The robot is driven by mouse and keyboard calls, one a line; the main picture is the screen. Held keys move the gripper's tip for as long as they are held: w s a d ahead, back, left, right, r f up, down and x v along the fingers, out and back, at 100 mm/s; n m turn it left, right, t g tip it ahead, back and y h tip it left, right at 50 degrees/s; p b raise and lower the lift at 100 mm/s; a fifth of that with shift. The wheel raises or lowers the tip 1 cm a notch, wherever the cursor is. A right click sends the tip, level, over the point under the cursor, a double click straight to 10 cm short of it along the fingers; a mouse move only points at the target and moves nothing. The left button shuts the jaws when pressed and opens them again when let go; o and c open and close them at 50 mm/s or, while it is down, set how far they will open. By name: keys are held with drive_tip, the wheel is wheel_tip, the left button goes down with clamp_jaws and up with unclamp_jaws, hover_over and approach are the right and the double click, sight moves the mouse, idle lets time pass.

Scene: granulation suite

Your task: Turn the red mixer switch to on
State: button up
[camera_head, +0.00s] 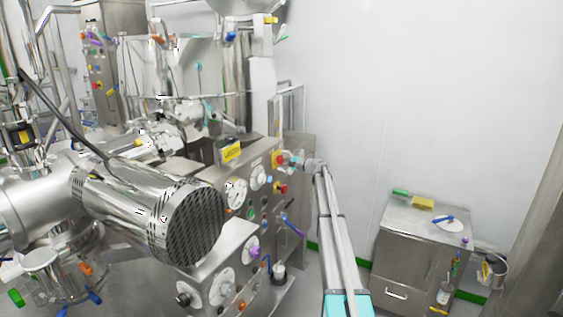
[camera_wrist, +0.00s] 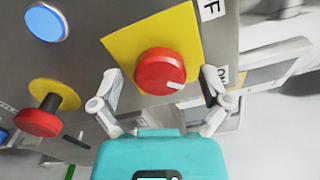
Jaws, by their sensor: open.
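The red mixer switch (camera_wrist: 160,68) is a round knob on a yellow square plate (camera_wrist: 122,42) in the wrist view. A short white mark on its face sits toward the lower right. A white label ending in F (camera_wrist: 211,8) is above right; another label (camera_wrist: 222,74), partly hidden by a finger, is at right. My gripper (camera_wrist: 163,76) is open, with one finger on each side of the knob in the picture. I cannot tell whether either finger touches it. In the head view the switch (camera_head: 279,159) is small at the panel's upper right, with my gripper (camera_head: 298,163) in front of it.
A red push button (camera_wrist: 40,121) on a yellow disc and a blue button (camera_wrist: 47,22) are left of the switch. The steel control panel (camera_head: 208,256) carries several other knobs. A large motor (camera_head: 135,205) is at left. A steel cabinet (camera_head: 400,262) stands at right.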

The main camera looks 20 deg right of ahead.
drive_tip(key=v, duration=1.1)
drive_tip(key=shift+s+d, duration=0.2)
drive_tip(key=shift+d, duration=0.05)
idle(0.3)
